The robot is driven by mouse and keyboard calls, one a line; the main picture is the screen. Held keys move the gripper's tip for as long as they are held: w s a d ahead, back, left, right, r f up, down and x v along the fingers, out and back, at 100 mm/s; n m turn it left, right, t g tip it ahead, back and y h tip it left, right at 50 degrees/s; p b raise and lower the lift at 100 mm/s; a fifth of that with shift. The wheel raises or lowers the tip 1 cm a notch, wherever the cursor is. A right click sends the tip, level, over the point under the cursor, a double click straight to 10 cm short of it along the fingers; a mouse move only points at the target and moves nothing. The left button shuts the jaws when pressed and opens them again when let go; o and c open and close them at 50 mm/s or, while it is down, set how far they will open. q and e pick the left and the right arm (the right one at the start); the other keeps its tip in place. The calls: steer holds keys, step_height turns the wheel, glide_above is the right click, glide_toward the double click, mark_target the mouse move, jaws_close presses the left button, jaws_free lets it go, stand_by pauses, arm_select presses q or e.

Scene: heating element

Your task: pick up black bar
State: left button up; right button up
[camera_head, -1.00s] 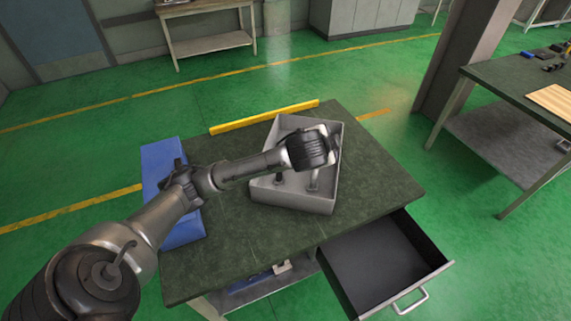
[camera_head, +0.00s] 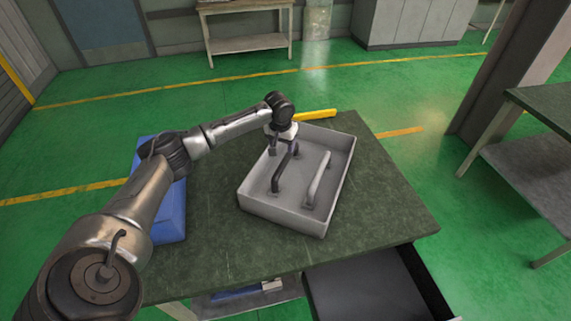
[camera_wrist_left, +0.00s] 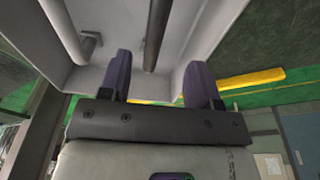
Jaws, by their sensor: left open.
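A grey tray (camera_head: 268,206) on the dark green table holds two bars with bent ends. The black bar (camera_head: 282,172) lies on the left side of the tray, and a light grey bar (camera_head: 318,180) lies to its right. My left gripper (camera_head: 282,150) is open at the far end of the black bar. In the left wrist view, its purple fingers (camera_wrist_left: 159,62) are spread apart, with the black bar (camera_wrist_left: 158,30) extending from between them. The light grey bar (camera_wrist_left: 65,30) is to the left there. I cannot tell if the fingers touch the bar. My right gripper is out of view.
A blue block or bin (camera_head: 166,215) stands at the table's left, under my left arm. A yellow bar (camera_head: 315,115) lies behind the tray along the back edge. An open dark drawer (camera_head: 370,290) sticks out at the front right. The right tabletop (camera_head: 385,200) is clear.

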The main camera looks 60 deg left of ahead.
mark_target(286, 158)
arm_select(q)
steer(key=f, duration=0.4)
steer(key=w+f+b, duration=0.1)
steer(key=f, duration=0.1)
steer(key=shift+a, duration=0.2)
steer(key=f, duration=0.1)
steer(key=f+b, duration=0.1)
steer(key=f, duration=0.1)
steer(key=shift+w+a+f, duration=0.1)
steer(key=shift+w+f, duration=0.2)
steer(key=shift+w, duration=0.05)
steer(key=shift+w+a+f+b, duration=0.1)
steer(key=shift+f+b, duration=0.3)
steer(key=shift+f, duration=0.35)
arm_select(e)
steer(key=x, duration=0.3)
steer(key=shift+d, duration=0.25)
arm_select(q)
steer(key=shift+c, duration=0.2)
jaws_close()
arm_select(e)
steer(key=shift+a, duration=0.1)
